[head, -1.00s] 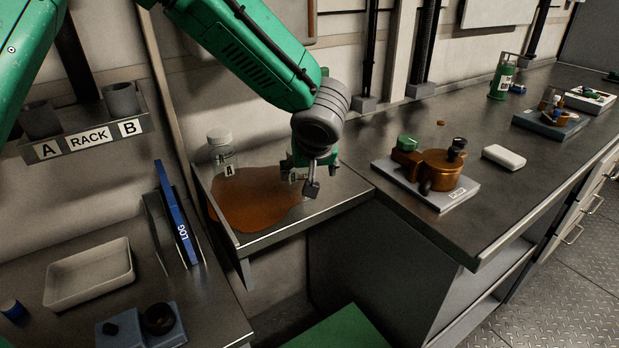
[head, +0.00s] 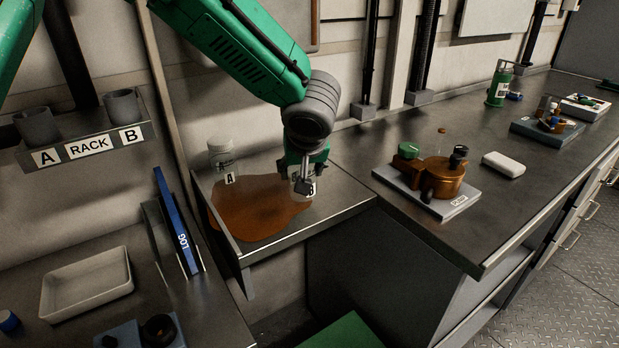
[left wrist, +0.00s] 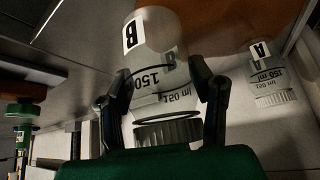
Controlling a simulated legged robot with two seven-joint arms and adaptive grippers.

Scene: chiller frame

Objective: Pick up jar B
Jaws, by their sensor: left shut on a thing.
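Jar B (head: 310,193) is a clear jar with a white "B" label, at the right of the small steel shelf (head: 345,190). My left gripper (head: 304,184) comes down over it and hides much of it. In the left wrist view, jar B (left wrist: 160,55) stands between the two fingers (left wrist: 160,102), which are shut on its sides near the ribbed cap (left wrist: 168,131). I cannot tell whether its base touches the shelf. Jar A (head: 222,158) stands apart at the shelf's back left; it also shows in the left wrist view (left wrist: 270,75).
A brown spill (head: 255,212) covers much of the shelf beside jar B. A rack (head: 90,140) with two cups labelled A and B hangs at left. A blue log binder (head: 177,220) stands below it. A copper device (head: 435,175) sits on the right bench.

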